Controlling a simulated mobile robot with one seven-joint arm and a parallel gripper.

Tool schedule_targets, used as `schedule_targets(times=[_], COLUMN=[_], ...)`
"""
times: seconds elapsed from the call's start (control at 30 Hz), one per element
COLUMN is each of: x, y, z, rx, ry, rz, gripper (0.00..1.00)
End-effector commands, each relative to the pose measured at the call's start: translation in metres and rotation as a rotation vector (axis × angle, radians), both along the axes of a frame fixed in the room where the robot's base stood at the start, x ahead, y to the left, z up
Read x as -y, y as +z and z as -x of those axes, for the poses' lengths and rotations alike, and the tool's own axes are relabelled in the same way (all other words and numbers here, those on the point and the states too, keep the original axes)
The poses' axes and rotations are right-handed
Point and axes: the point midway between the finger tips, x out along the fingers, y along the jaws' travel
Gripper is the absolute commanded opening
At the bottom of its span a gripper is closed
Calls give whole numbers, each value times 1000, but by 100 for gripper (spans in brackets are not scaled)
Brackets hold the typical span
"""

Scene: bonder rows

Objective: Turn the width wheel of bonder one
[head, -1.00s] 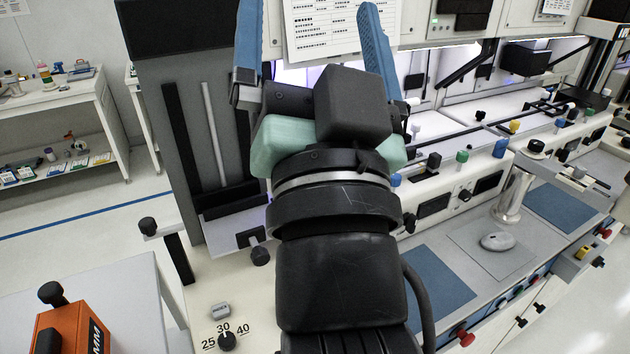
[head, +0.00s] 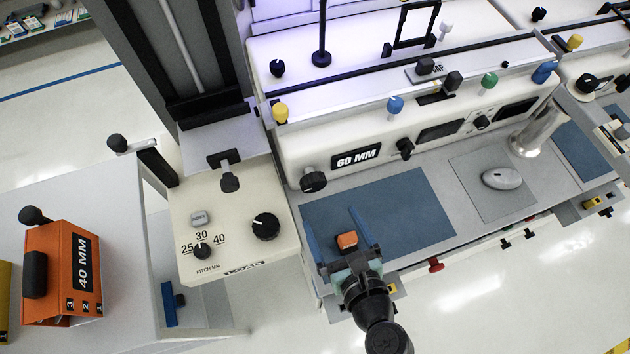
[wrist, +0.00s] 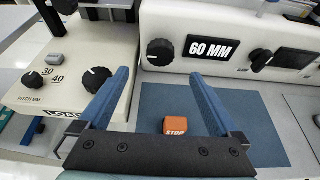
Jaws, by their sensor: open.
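Bonder one has a white front with a display reading 60 MM (head: 358,156); the display also shows in the wrist view (wrist: 209,48). A black ridged wheel (head: 313,181) sits just left of this display and appears at upper middle in the wrist view (wrist: 160,52). I take it as the width wheel; no label on it can be read. My gripper (head: 330,215) is open and empty above the blue mat, in front of the wheel and apart from it. In the wrist view the wheel shows beyond and between my blue fingers (wrist: 158,73).
An orange STOP block (head: 347,240) is on the blue mat (head: 420,215) near my gripper. To the left, the LOAD panel (head: 230,255) has a large black knob (head: 265,227) and a small pitch dial (head: 202,251). An orange 40 MM box (head: 60,275) stands farther left.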

Motion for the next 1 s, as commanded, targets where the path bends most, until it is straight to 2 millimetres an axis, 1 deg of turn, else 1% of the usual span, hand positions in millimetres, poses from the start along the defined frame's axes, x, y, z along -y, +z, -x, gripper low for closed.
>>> schedule_targets(times=[0.03,0.3,0.5,0.7,1.0], x=[-4,-20,-28,-32,-33], y=[-2,-23,-36,-41,-42], z=[-10,-60,-86,-98,-99], rx=[2,3,3,3,2], ry=[5,6,5,5,4], rz=[1,4,5,6,8], gripper=[98,98,98,98,98])
